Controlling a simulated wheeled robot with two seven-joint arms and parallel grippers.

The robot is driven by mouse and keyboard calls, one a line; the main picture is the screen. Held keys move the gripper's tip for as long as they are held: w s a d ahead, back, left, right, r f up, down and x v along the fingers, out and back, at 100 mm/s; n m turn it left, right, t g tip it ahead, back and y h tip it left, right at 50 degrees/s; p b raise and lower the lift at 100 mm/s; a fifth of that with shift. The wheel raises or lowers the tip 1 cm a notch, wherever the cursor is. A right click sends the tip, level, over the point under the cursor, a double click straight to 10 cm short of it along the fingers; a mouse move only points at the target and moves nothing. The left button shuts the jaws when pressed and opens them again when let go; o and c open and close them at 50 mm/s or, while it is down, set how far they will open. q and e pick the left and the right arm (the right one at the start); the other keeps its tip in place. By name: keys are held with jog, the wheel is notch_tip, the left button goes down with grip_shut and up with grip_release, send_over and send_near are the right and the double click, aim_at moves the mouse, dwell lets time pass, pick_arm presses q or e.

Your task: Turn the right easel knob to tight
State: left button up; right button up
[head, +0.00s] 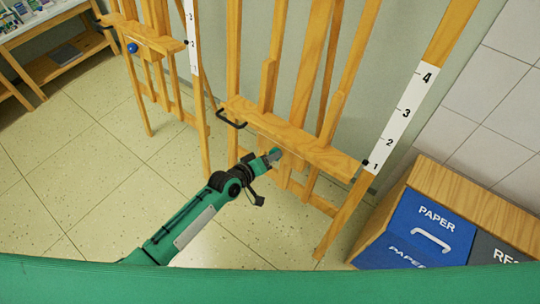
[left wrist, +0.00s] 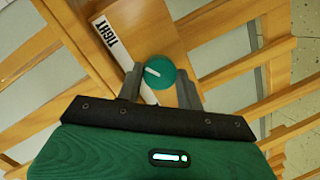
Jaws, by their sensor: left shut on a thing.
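The right easel (head: 315,151) is wooden and stands at the middle right of the head view. Its knob (left wrist: 160,72) is round and green with a white pointer line, seen in the left wrist view. The line slants toward the upper left. A white label strip (left wrist: 106,36) beside it reads TIGHT at its upper end; its lower part runs behind the knob and a finger. My left gripper (left wrist: 160,84) has its two grey fingers on either side of the knob and is shut on it. In the head view my left gripper (head: 271,158) is just below the easel's ledge. My right gripper is out of view.
Another easel (head: 150,37) with a blue knob (head: 132,48) stands at the left. A blue PAPER bin (head: 415,228) in a wooden cabinet (head: 480,197) is at the lower right. A black handle (head: 231,119) sticks out at the ledge's left end. Tiled floor is clear at the left.

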pick_arm(q)
jog(key=shift+s+f, duration=0.1)
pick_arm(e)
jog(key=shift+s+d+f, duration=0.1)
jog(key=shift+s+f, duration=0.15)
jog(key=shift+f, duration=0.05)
pick_arm(q)
jog(key=o, duration=1)
jog(key=v, duration=1.3)
jog(key=shift+s+a+r+p, duration=0.2)
jog(key=shift+s+a+p, duration=0.05)
jog(key=shift+s+p, duration=0.05)
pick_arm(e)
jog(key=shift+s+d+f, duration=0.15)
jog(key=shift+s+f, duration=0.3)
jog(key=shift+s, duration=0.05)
